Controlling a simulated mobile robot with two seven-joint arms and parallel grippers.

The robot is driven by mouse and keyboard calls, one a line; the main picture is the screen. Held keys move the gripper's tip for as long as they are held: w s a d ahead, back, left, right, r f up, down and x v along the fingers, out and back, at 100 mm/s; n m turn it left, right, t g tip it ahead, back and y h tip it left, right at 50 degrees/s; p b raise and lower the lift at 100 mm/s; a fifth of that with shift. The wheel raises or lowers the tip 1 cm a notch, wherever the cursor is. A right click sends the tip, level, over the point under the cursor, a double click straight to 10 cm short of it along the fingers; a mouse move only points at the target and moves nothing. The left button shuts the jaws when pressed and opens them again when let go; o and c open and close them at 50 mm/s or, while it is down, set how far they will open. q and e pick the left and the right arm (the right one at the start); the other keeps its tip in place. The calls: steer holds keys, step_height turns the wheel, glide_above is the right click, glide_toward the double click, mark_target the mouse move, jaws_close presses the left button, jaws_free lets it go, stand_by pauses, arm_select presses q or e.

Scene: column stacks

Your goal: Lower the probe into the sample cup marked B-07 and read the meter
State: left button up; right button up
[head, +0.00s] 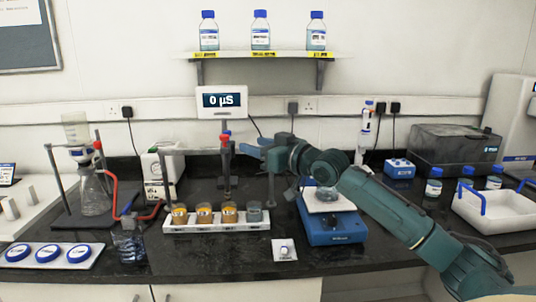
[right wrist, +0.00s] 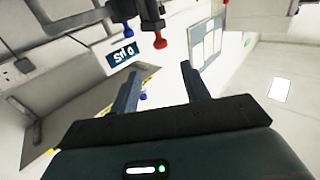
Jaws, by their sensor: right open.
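The meter (head: 221,102) stands behind the bench row and its screen reads 0 µS; it also shows tilted in the right wrist view (right wrist: 123,54). Below it, a dark upright probe assembly (head: 226,160) with red and blue knobs stands over the cup row; these knobs show in the right wrist view (right wrist: 160,38). A white rack (head: 216,227) holds amber cups (head: 204,213) and one grey cup (head: 254,212). Their markings are too small to read. My right gripper (head: 252,148) is open and empty, just right of the probe assembly, fingers pointing left. My left gripper is out of view.
A blue balance-like device (head: 332,229) sits right of the rack, under my right arm. A small white tag (head: 284,250) lies in front. A flask stand (head: 80,220) and dishes with blue lids (head: 47,252) are left. A white tray (head: 497,215) is right.

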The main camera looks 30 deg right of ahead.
steer(key=v, duration=0.3)
steer(key=shift+s+b, duration=0.2)
steer(key=shift+b, duration=0.1)
